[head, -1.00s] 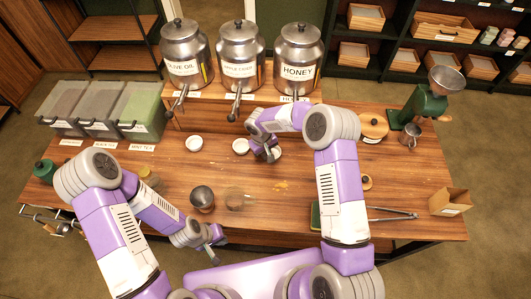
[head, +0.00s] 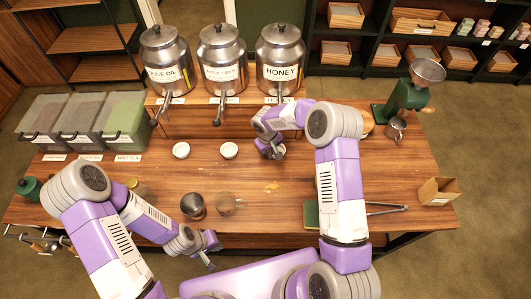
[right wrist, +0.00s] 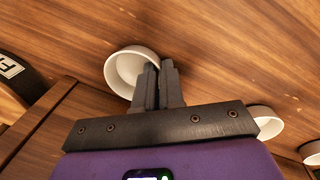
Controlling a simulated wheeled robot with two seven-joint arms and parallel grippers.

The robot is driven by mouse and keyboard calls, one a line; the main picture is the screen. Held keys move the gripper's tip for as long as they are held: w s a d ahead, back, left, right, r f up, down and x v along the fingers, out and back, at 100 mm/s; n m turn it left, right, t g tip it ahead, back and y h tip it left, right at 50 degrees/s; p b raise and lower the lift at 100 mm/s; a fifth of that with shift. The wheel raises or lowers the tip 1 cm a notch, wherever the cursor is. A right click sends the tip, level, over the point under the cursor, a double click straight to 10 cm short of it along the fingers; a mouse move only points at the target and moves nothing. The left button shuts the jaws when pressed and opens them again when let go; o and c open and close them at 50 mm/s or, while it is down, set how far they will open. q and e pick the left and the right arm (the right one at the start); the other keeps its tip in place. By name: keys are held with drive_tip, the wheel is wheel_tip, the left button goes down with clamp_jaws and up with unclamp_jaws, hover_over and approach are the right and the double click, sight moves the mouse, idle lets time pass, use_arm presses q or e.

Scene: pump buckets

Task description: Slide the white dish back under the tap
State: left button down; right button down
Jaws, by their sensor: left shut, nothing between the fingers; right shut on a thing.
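A round white dish (right wrist: 121,70) shows in the right wrist view. My right gripper (right wrist: 158,72) is shut on its near wall. In the head view my right gripper (head: 274,152) is low over the table, in front of the honey dispenser (head: 280,60), and mostly hides this dish. The honey tap (head: 279,95) hangs behind it at the shelf edge. Two more white dishes, one at the left (head: 181,150) and one in the middle (head: 229,151), stand on the table below the other two dispensers. My left gripper (head: 209,264) is shut and empty at the table's front edge.
A metal cup (head: 193,206) and a clear glass (head: 228,204) stand front left of centre. A small orange spill (head: 271,187) lies mid-table. Lidded bins (head: 120,120) are at the left. A green grinder (head: 405,95) and an open box (head: 438,191) are at the right.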

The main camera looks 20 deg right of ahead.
drive_tip(key=shift+d, duration=0.15)
drive_tip(key=c, duration=1.2)
unclamp_jaws()
drive_tip(key=shift+o, duration=0.2)
